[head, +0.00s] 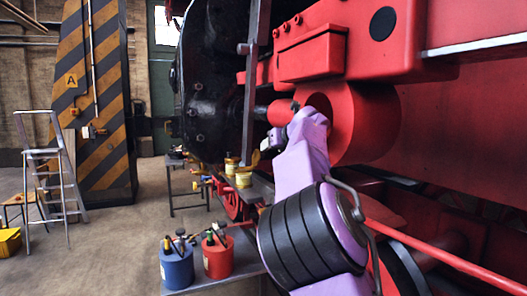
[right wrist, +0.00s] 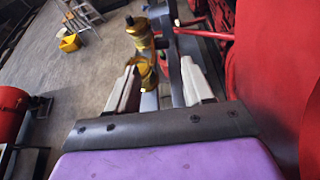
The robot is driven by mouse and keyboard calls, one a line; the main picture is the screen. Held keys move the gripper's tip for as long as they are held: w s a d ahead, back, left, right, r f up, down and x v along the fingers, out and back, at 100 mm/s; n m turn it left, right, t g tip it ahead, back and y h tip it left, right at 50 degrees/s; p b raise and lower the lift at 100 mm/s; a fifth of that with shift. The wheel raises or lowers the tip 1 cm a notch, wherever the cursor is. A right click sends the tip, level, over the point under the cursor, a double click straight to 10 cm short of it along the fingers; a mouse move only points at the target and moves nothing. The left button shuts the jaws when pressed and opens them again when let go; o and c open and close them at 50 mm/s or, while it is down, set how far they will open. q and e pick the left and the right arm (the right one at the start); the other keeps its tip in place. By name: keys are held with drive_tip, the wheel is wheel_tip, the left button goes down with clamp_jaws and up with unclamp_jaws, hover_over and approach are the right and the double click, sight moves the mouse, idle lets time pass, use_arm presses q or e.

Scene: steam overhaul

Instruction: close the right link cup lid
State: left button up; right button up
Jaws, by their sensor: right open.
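Two brass cups stand side by side near the wheel gear in the head view, the left one (head: 231,164) and the right one (head: 243,178). A small yellow piece shows upright above the right cup; I cannot tell for sure that it is its lid. My right gripper (head: 268,143) is above and just right of the cups, its fingertips small and partly hidden. In the right wrist view my right gripper (right wrist: 160,70) is open. A brass cup (right wrist: 147,74) shows near its left finger, and another brass cup (right wrist: 139,34) lies beyond. My left gripper is not in view.
A blue can (head: 177,267) and a red can (head: 218,258) stand on a bench at the front. The red locomotive frame (head: 365,125) is close on the right. A grey bar (right wrist: 172,55) rises between the fingers. A stepladder (head: 50,165) stands on open floor.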

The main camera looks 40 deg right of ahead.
sight(261, 154)
drive_tip(key=p+x, duration=0.4)
drive_tip(key=x, duration=0.5)
drive_tip(key=shift+w+f, duration=0.15)
drive_tip(key=shift+c, duration=0.3)
drive_tip(key=c, duration=0.8)
